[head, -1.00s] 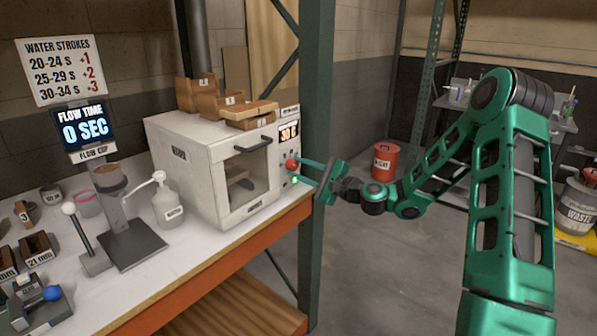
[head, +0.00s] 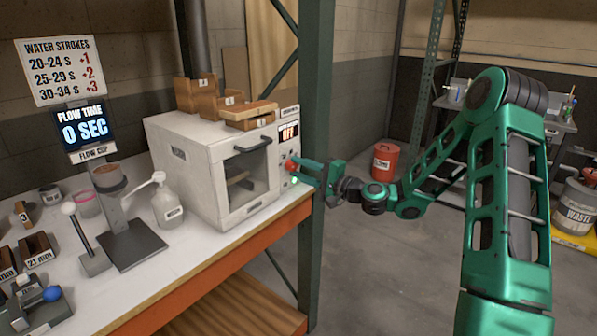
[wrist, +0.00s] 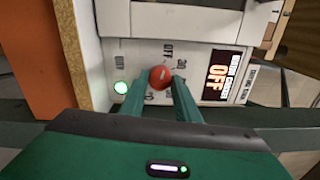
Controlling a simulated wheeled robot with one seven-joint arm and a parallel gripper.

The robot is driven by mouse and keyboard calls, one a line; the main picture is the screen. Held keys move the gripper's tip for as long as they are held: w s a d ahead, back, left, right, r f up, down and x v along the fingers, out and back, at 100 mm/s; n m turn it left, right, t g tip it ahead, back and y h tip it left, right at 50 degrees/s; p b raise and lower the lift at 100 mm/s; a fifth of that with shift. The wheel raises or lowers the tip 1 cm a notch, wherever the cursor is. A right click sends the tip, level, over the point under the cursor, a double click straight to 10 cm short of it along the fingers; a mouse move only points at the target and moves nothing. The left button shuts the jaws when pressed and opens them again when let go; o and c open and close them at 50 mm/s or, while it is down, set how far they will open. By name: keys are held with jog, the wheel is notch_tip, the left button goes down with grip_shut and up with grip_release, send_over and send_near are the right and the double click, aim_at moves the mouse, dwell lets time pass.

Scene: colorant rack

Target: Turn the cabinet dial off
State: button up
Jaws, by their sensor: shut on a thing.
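The white cabinet (head: 188,168) stands on the bench with its windowed door closed. Its red round dial (head: 291,165) is on the narrow control panel right of the door. The dial also shows in the wrist view (wrist: 160,77), between my fingertips, with printed marks around it, one reading OFF. My gripper (head: 298,168) is shut on the dial, its green fingers on either side. The display (head: 288,132) above the dial reads OFF in orange; it also shows in the wrist view (wrist: 221,75). The dial's pointer is hard to make out.
A round green light (wrist: 120,87) glows on the panel near the dial. A green rack post (head: 317,120) stands close beside my gripper. Wooden boxes (head: 200,95) sit on the cabinet. A pump bottle (head: 167,205) and a flow cup stand (head: 132,245) are to the left.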

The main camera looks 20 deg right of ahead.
jog(key=shift+s+f, duration=0.1)
jog(key=shift+f, duration=0.2)
jog(key=o, duration=0.9)
jog(key=shift+o, duration=0.7)
jog(key=shift+r, duration=0.15)
jog(key=v, duration=1)
jog(key=shift+s+d, duration=0.25)
jog(key=shift+d, duration=0.05)
